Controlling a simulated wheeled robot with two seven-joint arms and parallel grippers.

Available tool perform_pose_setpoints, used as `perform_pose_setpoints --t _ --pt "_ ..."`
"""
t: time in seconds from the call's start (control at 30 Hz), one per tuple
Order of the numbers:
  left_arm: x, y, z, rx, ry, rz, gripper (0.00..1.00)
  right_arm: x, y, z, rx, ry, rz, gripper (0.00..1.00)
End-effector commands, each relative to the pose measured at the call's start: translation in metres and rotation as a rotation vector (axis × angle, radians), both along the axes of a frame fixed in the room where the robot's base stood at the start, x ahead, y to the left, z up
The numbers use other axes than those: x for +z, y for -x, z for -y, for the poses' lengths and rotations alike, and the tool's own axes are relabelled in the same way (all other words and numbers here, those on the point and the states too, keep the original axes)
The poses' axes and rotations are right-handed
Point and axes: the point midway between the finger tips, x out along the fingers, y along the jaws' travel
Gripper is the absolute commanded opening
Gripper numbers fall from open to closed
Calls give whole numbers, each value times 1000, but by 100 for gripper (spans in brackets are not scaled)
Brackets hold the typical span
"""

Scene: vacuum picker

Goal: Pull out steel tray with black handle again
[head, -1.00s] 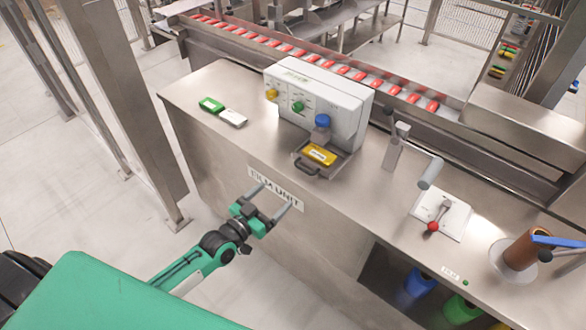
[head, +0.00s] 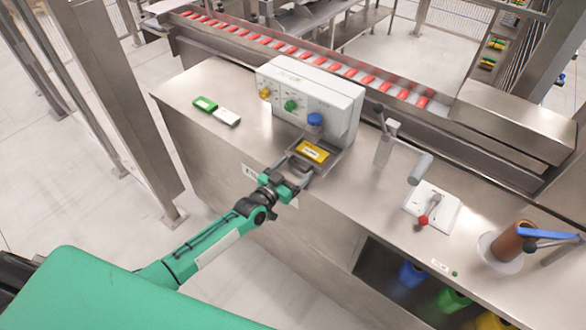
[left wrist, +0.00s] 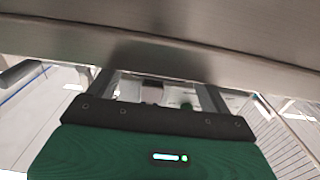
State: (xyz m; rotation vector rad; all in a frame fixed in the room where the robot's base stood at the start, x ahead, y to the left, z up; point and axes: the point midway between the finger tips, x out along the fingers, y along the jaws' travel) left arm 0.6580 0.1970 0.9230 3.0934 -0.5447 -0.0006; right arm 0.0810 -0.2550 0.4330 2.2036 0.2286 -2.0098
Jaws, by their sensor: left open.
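The steel tray (head: 333,161) sits at the front foot of the white control box, on the bench near its front edge. A yellow packet (head: 313,151) lies in it. My left gripper (head: 299,167) is open at the tray's front, one finger to each side of the black handle area. The handle is mostly hidden by the gripper, and I cannot tell whether the fingers touch it. The left wrist view shows the two spread fingers (left wrist: 158,92) beneath a steel surface, with a small dark shape between them that is unclear. My right gripper is out of view.
The white control box (head: 311,100) has yellow, green and blue knobs. A green-and-white item (head: 216,111) lies left of it. A lever clamp (head: 388,145) and a red-knobbed lever plate (head: 432,207) stand to the right. A conveyor (head: 330,65) with red packs runs behind.

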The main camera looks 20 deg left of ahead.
Motion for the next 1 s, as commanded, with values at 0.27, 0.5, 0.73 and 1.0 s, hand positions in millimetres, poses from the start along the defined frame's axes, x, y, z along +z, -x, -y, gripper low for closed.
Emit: perform_pose_setpoints --t 0.27,0.5,0.73,1.0 --pt "0 -1 0 0 0 0 80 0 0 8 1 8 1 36" --pt "0 -1 0 1 -1 0 33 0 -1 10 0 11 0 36" --pt "1 14 -7 2 -3 -2 33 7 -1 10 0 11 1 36" --pt "1 69 -27 3 -4 -4 33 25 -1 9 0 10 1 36"
